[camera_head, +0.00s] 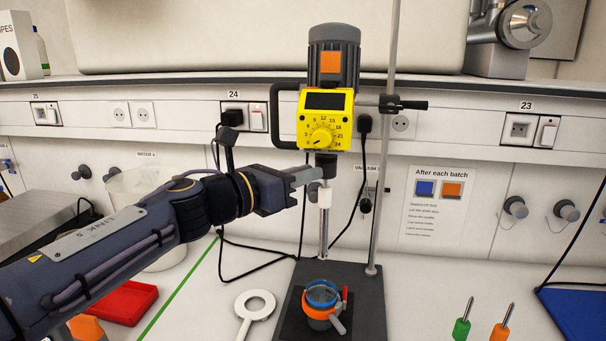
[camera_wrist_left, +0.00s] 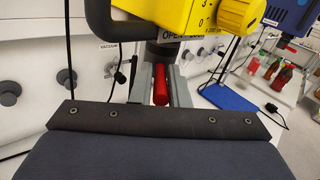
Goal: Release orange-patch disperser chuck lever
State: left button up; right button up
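The disperser with the orange patch (camera_head: 330,63) stands upright on its stand, with a yellow control panel (camera_head: 311,134) on its front. Its dark chuck (camera_head: 325,160) sits under the panel, above a white-topped metal shaft (camera_head: 324,198). My left gripper (camera_head: 316,174) reaches in from the left at chuck height. In the left wrist view, the red chuck lever (camera_wrist_left: 160,84) lies between the two grey fingers (camera_wrist_left: 160,78). Narrow gaps seem to show beside the lever, so the fingers look open around it. The lever is hidden in the head view. My right gripper is not in view.
A clamped beaker (camera_head: 321,294) stands on the dark stand base (camera_head: 371,300) below the shaft. The stand pole (camera_head: 383,180) rises just right of the chuck. Green (camera_head: 461,328) and orange (camera_head: 499,331) handled tools stand front right. A red tray (camera_head: 127,303) lies front left.

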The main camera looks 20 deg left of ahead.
pick_arm(q)
jog(key=o, duration=0.3)
jog(key=v, duration=0.8)
jog(key=shift+w, duration=0.1)
